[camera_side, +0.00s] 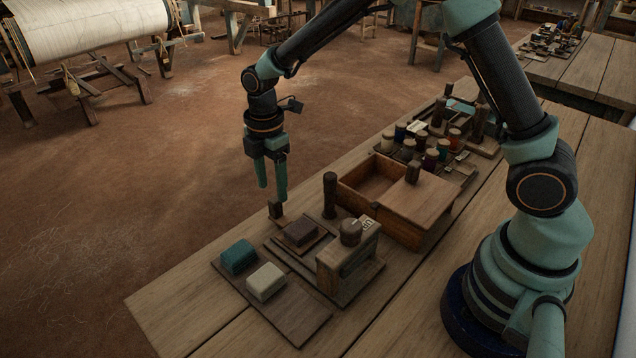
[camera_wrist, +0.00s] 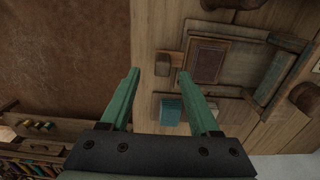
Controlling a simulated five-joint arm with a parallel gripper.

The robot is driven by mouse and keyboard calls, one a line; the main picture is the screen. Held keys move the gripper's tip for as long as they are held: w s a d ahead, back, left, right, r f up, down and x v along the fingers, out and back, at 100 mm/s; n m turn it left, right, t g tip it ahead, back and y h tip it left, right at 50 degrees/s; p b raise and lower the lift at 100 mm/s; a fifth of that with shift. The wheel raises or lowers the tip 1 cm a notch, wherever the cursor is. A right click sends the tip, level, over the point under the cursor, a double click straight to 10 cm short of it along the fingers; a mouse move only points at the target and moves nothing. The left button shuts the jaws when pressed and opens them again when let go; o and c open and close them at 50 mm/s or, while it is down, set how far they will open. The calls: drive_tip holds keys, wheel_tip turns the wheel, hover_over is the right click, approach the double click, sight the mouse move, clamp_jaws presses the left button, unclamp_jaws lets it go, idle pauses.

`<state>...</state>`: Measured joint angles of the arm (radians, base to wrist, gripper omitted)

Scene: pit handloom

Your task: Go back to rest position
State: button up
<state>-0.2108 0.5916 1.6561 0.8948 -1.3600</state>
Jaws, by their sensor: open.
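My gripper (camera_side: 272,192) hangs pointing down above the far edge of the wooden bench (camera_side: 150,305), with its two green fingers apart. In the wrist view my gripper (camera_wrist: 158,74) is open and nothing is held between the fingers. A small dark wooden block (camera_side: 275,210) stands just below the fingertips in the side view. In the wrist view this block (camera_wrist: 162,64) shows between the fingertips, beyond them.
A wooden press-like stand (camera_side: 348,262) with a round knob and an upright post (camera_side: 330,195) are near the gripper. A teal block (camera_side: 239,256) and cream block (camera_side: 266,281) lie on a board. An open-ended box (camera_side: 425,237) and several spools stand further right.

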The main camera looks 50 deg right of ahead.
drive_tip(key=shift+r, duration=0.5)
drive_tip(key=shift+r, duration=0.1)
drive_tip(key=s+d+r+m+t, duration=0.1)
drive_tip(key=s+d+r+m, duration=0.25)
drive_tip(key=r, duration=0.25)
drive_tip(key=s+d+r+m+t, duration=0.2)
drive_tip(key=s+r+m, duration=0.1)
drive_tip(key=r+m, duration=0.25)
drive_tip(key=s+d+r+m+t, duration=0.2)
drive_tip(key=s+d+r+m, duration=0.2)
drive_tip(key=s+m, duration=0.5)
drive_tip(key=shift+s+t, duration=0.2)
drive_tip(key=shift+t, duration=0.1)
